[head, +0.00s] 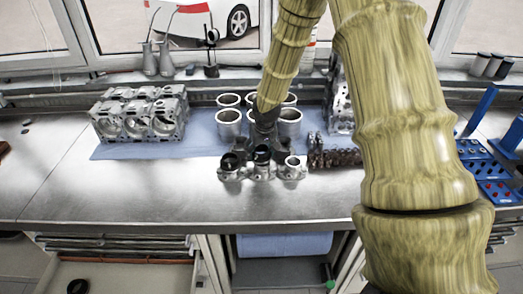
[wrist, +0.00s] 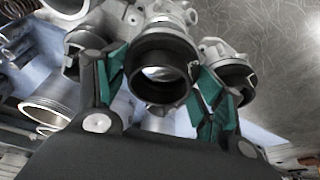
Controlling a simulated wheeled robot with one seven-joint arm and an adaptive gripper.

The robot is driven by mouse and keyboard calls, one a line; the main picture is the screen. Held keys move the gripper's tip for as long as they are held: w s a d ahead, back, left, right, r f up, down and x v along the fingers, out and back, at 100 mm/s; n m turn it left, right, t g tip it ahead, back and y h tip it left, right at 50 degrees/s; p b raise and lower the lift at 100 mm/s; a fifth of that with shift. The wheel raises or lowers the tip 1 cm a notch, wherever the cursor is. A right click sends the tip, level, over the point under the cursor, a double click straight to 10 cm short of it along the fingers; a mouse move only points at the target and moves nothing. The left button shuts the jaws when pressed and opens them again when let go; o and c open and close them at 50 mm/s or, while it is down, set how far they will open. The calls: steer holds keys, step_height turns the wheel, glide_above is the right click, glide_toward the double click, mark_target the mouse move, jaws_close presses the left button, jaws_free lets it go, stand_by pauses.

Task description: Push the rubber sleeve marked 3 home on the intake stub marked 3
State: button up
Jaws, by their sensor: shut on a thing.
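My gripper (head: 264,143) points down at the middle of three metal intake stubs on the bench. In the wrist view its green-padded fingers (wrist: 163,88) are shut around a black rubber sleeve (wrist: 160,72), one on each side. The sleeve is in line with the middle stub (head: 262,172), which shows behind it in the wrist view (wrist: 158,14). I cannot tell how far the sleeve sits over the stub. No number is readable on either.
The left stub (head: 231,173) carries a black sleeve; the right stub (head: 292,171) looks bare. Metal cylinder liners (head: 229,122) stand behind on a blue mat (head: 200,146). An engine block (head: 138,115) is at left, small dark parts (head: 335,158) at right. The front bench is clear.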

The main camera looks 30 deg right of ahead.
steer(key=shift+s+d+r, duration=0.1)
steer(key=shift+s+r, duration=0.05)
steer(key=shift+s, duration=0.35)
stand_by(0.7)
steer(key=shift+f+b, duration=0.35)
steer(key=shift+f, duration=0.65)
stand_by(1.1)
steer(key=o, duration=0.5)
steer(key=c, duration=0.5)
steer(key=shift+o, duration=0.2)
